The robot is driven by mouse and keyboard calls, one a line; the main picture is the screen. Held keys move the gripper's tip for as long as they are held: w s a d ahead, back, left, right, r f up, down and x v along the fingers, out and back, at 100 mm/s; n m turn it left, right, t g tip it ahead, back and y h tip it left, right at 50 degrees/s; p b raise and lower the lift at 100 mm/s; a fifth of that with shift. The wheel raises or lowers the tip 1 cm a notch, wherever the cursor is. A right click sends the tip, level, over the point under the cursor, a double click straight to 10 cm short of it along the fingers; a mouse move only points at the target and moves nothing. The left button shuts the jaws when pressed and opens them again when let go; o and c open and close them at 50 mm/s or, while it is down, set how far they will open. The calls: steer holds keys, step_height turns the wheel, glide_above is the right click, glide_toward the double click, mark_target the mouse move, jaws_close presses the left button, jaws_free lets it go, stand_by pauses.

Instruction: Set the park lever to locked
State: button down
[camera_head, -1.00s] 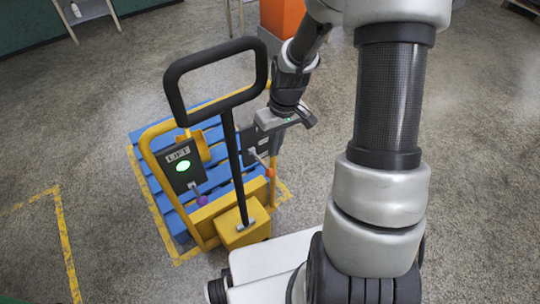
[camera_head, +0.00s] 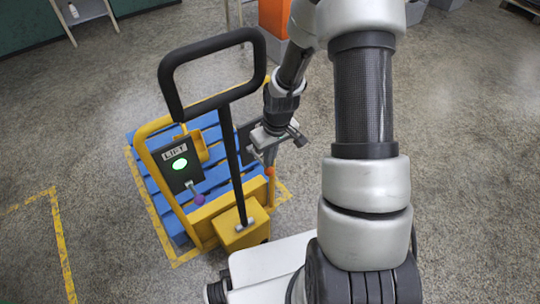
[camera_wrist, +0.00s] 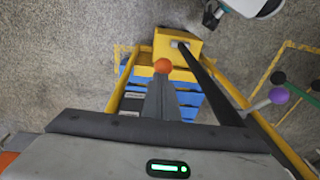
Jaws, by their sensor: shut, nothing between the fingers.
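The orange lever knob (camera_head: 270,171) is low on the right side of the yellow pallet truck (camera_head: 240,233), below a dark panel (camera_head: 245,140) that my wrist partly hides. No label on this panel is readable. My gripper (camera_wrist: 162,84) is shut and empty, its fingers pointing down toward the knob. In the wrist view the orange knob (camera_wrist: 162,66) shows just beyond the fingertips. I cannot tell whether they touch. The lever's shaft is mostly hidden, so its setting is unclear.
A panel marked LIFT (camera_head: 180,163) with a green light and a purple-knobbed lever (camera_head: 200,199) is on the left. The black tiller handle (camera_head: 229,140) rises between the panels, close to my gripper. A blue pallet (camera_head: 205,135) lies beneath. Open floor is to the right.

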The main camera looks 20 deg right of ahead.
mark_target(272, 170)
steer(key=shift+f, duration=0.1)
stand_by(0.3)
steer(key=shift+s+d+f+b, duration=0.1)
steer(key=shift+s+f+b, duration=0.15)
steer(key=shift+f+b, duration=0.25)
steer(key=shift+s+f+b, duration=0.25)
steer(key=shift+f, duration=0.35)
steer(key=shift+s+d+f+b, duration=0.15)
steer(key=shift+f+b, duration=1)
steer(key=shift+f, duration=0.75)
